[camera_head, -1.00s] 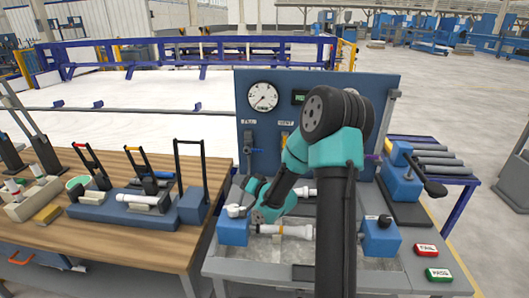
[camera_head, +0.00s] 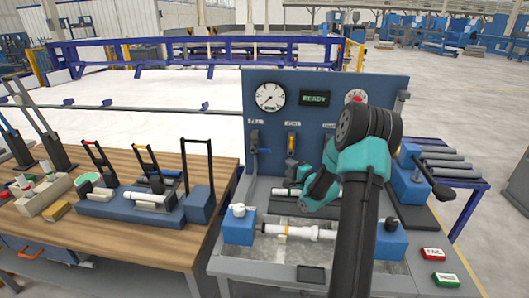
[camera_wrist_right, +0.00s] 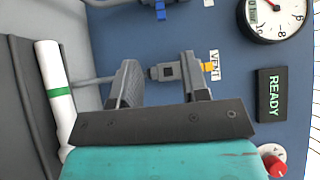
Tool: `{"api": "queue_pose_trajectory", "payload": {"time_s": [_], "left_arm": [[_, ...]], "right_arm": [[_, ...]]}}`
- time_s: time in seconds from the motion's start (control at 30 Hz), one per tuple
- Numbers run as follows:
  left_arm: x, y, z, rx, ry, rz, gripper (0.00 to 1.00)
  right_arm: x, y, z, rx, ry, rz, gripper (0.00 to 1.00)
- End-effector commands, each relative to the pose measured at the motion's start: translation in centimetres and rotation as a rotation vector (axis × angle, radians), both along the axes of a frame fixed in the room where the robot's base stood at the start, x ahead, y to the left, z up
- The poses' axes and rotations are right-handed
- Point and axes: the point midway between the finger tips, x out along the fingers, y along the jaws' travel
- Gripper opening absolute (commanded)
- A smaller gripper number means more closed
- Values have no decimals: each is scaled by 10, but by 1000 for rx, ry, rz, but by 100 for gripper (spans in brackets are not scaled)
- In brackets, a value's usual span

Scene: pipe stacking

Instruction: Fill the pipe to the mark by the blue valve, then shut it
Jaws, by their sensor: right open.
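The blue-handled fill valve (camera_head: 254,142) is on the blue panel's left, under the FILL label; its blue handle (camera_wrist_right: 160,10) shows at the top of the right wrist view. The yellow-handled vent valve (camera_head: 291,140) is beside it. A white pipe (camera_head: 298,231) lies level between two blue end blocks of the bench. Another white pipe (camera_head: 287,192) lies behind it; a white pipe with a green band (camera_wrist_right: 55,95) shows in the wrist view. My right gripper (camera_wrist_right: 160,82) is open, below the panel's vent valve (camera_wrist_right: 180,71). My left gripper is out of view.
The panel holds a round gauge (camera_head: 270,97) and a display reading READY (camera_head: 315,98). Red FAIL (camera_head: 432,254) and green (camera_head: 446,280) buttons sit front right. A wooden table (camera_head: 130,235) with a lever fixture stands left. My right arm hides part of the bench.

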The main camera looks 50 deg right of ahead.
Motion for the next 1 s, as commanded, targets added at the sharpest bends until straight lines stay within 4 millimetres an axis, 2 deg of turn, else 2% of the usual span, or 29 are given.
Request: {"api": "queue_pose_trajectory", "payload": {"time_s": [0.27, 1.0], "left_arm": [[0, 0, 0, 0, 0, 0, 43], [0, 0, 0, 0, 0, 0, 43]], "right_arm": [[21, -3, 0, -2, -1, 2, 42], [143, -25, 0, -2, -2, 1, 42]]}}
